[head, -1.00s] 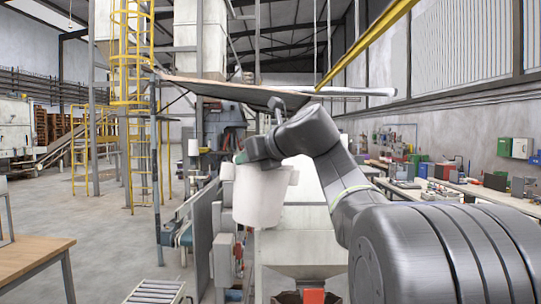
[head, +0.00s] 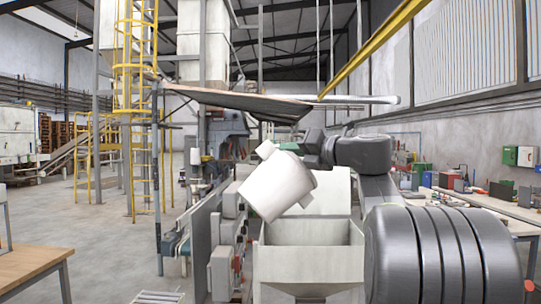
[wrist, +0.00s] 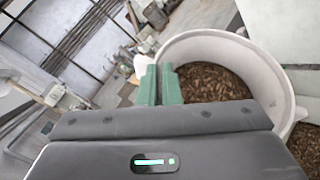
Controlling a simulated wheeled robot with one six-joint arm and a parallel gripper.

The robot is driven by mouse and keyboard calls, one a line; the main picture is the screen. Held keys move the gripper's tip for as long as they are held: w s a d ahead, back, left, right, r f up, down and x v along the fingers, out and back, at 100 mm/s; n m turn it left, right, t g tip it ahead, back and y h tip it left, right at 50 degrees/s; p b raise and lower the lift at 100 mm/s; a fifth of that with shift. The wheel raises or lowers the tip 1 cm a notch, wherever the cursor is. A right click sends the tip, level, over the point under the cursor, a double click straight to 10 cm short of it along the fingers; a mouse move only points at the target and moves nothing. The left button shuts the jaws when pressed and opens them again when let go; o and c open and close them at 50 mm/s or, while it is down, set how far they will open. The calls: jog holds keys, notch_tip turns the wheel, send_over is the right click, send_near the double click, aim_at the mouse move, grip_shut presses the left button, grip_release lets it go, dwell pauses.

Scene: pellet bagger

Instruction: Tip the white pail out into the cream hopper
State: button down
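The white pail (head: 277,188) hangs in the air above the cream hopper (head: 312,262), over its left part. It is tilted, with its base toward the lower left and its rim end toward the upper right. In the wrist view the pail's rim (wrist: 285,85) is open to me and brown pellets (wrist: 212,84) lie inside. My gripper (head: 288,148) is at the pail's rim end. Its green fingers (wrist: 159,86) are close together against the pail's side, apparently on a white lug there. The exact contact is partly hidden.
A grey machine frame with boxes (head: 222,270) stands left of the hopper. A wooden table (head: 30,262) is at the lower left and a long bench (head: 490,208) with tools at the right. More brown material (wrist: 306,148) shows beyond the pail in the wrist view.

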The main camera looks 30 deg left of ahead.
jog(key=w+d+f+m+t+y+b, duration=0.3)
jog(key=w+m, duration=0.6)
jog(key=m, duration=0.3)
jog(key=d+f+t+b, duration=0.1)
jog(key=d+f+b, duration=0.1)
jog(key=d+f, duration=0.1)
jog(key=shift+d+f+t, duration=0.3)
jog(key=shift+d+f, duration=0.05)
jog(key=shift+d, duration=0.55)
